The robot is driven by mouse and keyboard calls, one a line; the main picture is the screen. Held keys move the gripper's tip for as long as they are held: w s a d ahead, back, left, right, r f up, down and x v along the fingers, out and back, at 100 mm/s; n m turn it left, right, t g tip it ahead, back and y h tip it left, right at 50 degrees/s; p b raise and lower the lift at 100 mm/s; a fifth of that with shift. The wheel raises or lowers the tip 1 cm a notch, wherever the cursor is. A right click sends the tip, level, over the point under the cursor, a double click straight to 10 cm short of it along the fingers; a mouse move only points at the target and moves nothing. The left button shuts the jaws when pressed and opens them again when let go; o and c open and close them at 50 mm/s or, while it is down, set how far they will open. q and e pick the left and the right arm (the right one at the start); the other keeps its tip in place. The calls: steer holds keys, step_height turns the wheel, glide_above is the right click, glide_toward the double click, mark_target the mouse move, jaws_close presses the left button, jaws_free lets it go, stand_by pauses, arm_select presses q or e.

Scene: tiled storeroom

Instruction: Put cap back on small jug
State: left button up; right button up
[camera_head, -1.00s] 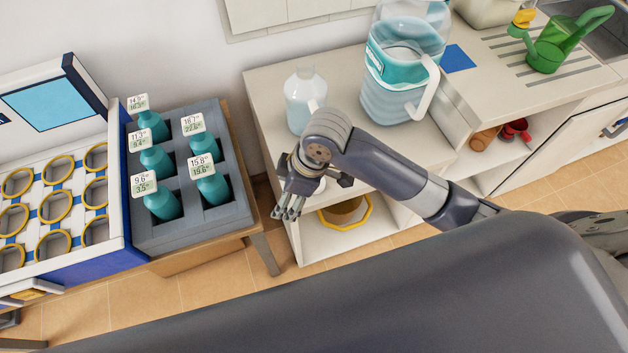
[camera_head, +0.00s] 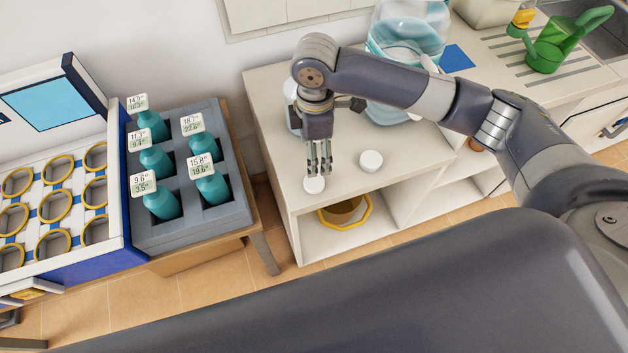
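The small jug (camera_head: 291,118), translucent white, stands on the cream shelf top, mostly hidden behind my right gripper. My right gripper (camera_head: 319,170) comes in from the right and points down in front of the jug. Its fingertips are just above or at a small white cap (camera_head: 314,185) near the shelf's front edge. I cannot tell whether they touch it or how far apart the fingers are. A second, larger white cap (camera_head: 371,161) lies to the right. My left gripper is not in view.
A large water jug (camera_head: 386,116) stands behind my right arm. A blue square (camera_head: 457,59) and a green watering can (camera_head: 562,42) are farther right. Left of the shelf, a grey crate (camera_head: 166,238) holds several teal bottles. A yellow-rimmed container (camera_head: 358,222) sits below the shelf top.

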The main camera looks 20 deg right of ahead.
glide_above(312, 182)
steer(key=shift+w+d+f, duration=0.1)
steer(key=shift+d+f, duration=0.05)
steer(key=shift+f, duration=0.8)
steer(key=shift+w+d+f, duration=0.1)
steer(key=shift+f, duration=0.85)
steer(key=shift+w+d+f, duration=0.1)
steer(key=shift+d+f, duration=0.05)
steer(key=shift+f, duration=0.8)
steer(key=shift+f, duration=0.1)
steer(key=f, duration=0.3)
steer(key=f+p, duration=0.1)
steer(key=f, duration=0.1)
steer(key=shift+s+a, duration=0.3)
steer(key=shift+a, duration=0.05)
steer(key=c, duration=0.8)
